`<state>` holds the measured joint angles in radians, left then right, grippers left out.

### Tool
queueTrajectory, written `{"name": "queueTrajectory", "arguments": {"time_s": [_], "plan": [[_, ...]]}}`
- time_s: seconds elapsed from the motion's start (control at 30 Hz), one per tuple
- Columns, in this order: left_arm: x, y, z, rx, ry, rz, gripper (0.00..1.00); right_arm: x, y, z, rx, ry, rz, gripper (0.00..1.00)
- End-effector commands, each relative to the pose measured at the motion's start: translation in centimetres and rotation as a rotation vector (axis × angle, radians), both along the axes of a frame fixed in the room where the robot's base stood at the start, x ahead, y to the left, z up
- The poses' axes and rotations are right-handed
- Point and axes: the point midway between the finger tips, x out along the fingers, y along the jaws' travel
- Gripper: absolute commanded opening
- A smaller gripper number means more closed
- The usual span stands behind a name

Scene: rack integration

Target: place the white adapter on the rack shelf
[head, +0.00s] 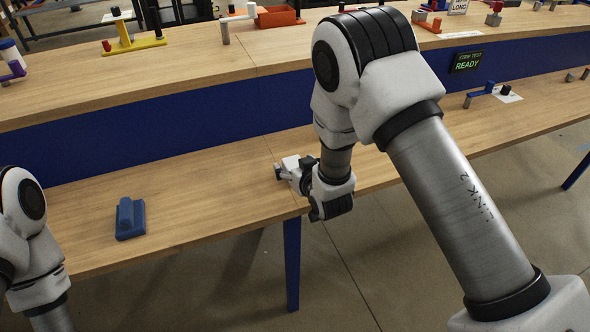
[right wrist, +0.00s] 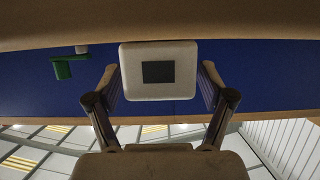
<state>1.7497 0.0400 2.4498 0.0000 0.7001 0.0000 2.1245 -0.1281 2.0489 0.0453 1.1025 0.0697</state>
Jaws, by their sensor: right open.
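The white adapter (head: 291,163) is on the lower wooden bench top near its front edge, partly hidden by my right gripper. In the right wrist view it is a white rounded block (right wrist: 158,70) with a dark square on its face, between the fingers. My right gripper (head: 296,172) is open at the adapter; it also shows in the right wrist view (right wrist: 158,85), one finger on each side with gaps visible. My left arm shows at the left edge, but its gripper is out of the picture. I cannot tell which surface is the rack shelf.
A blue block-shaped part (head: 130,220) lies on the lower bench top (head: 215,190) at left. A blue panel (head: 170,130) rises behind it to an upper wooden level (head: 190,70) with a yellow fixture (head: 130,42) and an orange tray (head: 280,17). A green part (right wrist: 64,68) shows beside the adapter.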

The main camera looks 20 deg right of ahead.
Motion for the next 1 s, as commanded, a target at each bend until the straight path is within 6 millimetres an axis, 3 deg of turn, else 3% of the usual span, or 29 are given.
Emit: {"name": "queueTrajectory", "arguments": {"time_s": [0.1,0.17,0.3,0.37,0.4,0.73,1.0], "plan": [[0.0,0.0,0.0,0.000,0.000,0.000,0.40,0.0,0.0,0.0,0.000,0.000,0.000,0.81],[0.0,0.0,0.0,0.000,0.000,0.000,0.40,0.0,0.0,0.0,0.000,0.000,0.000,0.64],[0.0,0.0,0.0,0.000,0.000,0.000,0.40,-0.1,0.0,0.0,0.000,0.000,0.000,0.14],[0.0,0.0,0.0,0.000,0.000,0.000,0.40,-0.1,0.0,0.0,-0.001,0.000,0.000,0.12],[0.0,0.0,0.0,0.000,0.000,0.000,0.40,-0.1,0.0,0.0,0.000,0.000,0.000,0.05],[0.0,0.0,0.5,0.000,0.000,0.000,0.40,-0.1,0.0,0.7,-0.001,0.000,0.000,0.05],[0.0,0.0,3.4,0.000,0.000,0.000,0.40,-0.1,0.0,4.2,-0.001,-0.001,0.000,0.05]]}}
